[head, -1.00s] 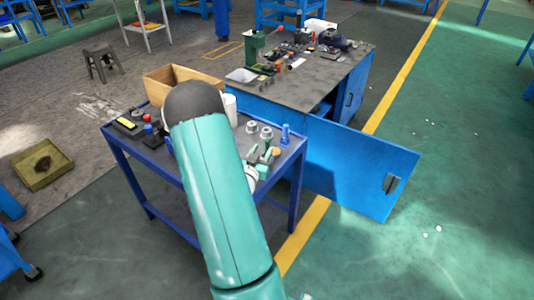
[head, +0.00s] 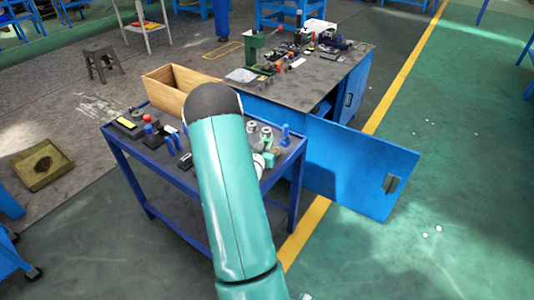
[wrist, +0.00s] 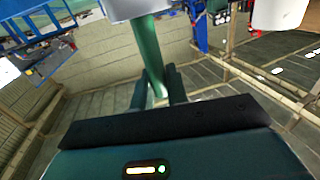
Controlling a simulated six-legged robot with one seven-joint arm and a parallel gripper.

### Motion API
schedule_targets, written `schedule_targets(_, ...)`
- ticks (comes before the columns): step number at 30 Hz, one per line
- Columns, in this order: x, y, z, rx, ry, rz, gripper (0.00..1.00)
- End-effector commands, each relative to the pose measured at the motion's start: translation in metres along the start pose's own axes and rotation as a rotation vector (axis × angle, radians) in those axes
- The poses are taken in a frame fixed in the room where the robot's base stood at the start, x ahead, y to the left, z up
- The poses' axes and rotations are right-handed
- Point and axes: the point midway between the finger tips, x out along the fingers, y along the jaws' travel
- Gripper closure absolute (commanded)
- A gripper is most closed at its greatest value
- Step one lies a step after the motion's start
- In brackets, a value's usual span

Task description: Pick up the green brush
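In the wrist view, which looks upside down, a long green shaft that seems to be the green brush (wrist: 146,42) runs from a pale grey cylinder (wrist: 135,8) at the top edge toward my gripper (wrist: 158,88). My two dark fingers flank its near end. Whether they press on it or stand slightly apart cannot be told. My gripper is hidden behind my arm in the head view. I cannot pick out the brush there.
A blue-framed cart (head: 152,168) carries small tools and bottles. An open wooden box (head: 180,88) stands behind it. A larger blue workbench (head: 325,75) has its door (head: 355,165) swung open. A white cylinder (wrist: 278,12) hangs into the wrist view at top right.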

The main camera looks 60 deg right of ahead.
Motion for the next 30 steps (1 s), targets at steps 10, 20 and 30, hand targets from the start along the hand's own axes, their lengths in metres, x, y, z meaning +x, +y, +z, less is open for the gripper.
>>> schedule_targets(10, 0.000, 0.000, -0.002, 0.000, 0.001, 0.000, 1.00)
schedule_targets(20, 0.000, -0.001, -0.034, 0.001, 0.003, -0.001, 1.00)
schedule_targets(30, 0.000, 0.000, -0.086, 0.002, 0.003, 0.000, 1.00)
